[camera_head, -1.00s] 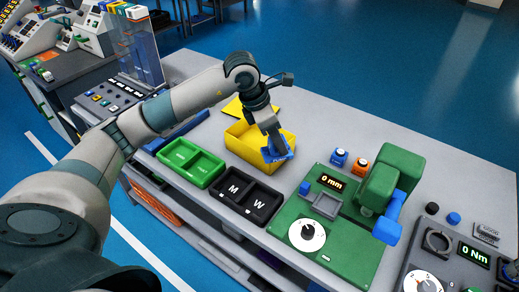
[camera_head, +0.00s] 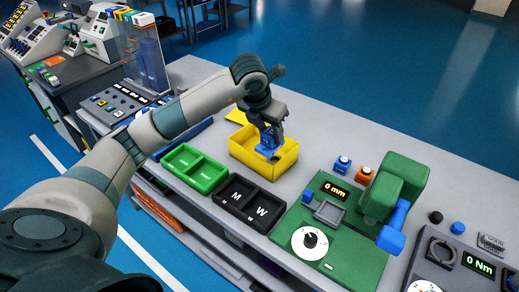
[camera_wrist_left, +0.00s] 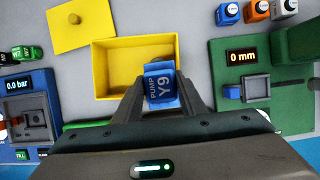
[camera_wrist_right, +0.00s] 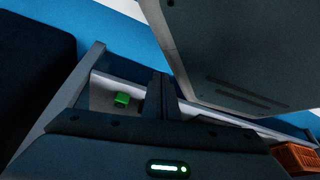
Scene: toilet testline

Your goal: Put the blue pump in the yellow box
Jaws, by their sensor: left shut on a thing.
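The blue pump (camera_head: 267,147) is held between the fingers of my left gripper (camera_head: 268,131). In the left wrist view the pump (camera_wrist_left: 160,84) shows the label "PUMP Y9". The yellow box (camera_head: 245,159) is open at the top. In the head view the pump appears over the box's opening. In the left wrist view it overlaps the lower right part of the box (camera_wrist_left: 103,70). I cannot tell whether it is below the rim. My right gripper (camera_wrist_right: 160,80) shows only in the right wrist view, with its fingers together and nothing visible between them.
A yellow lid (camera_wrist_left: 72,18) lies behind the box. Green bins (camera_head: 193,168) and black bins (camera_head: 250,201) stand in front of it. A green press station (camera_head: 335,238) with a "0 mm" display is to the right. An orange crate (camera_wrist_right: 295,157) shows in the right wrist view.

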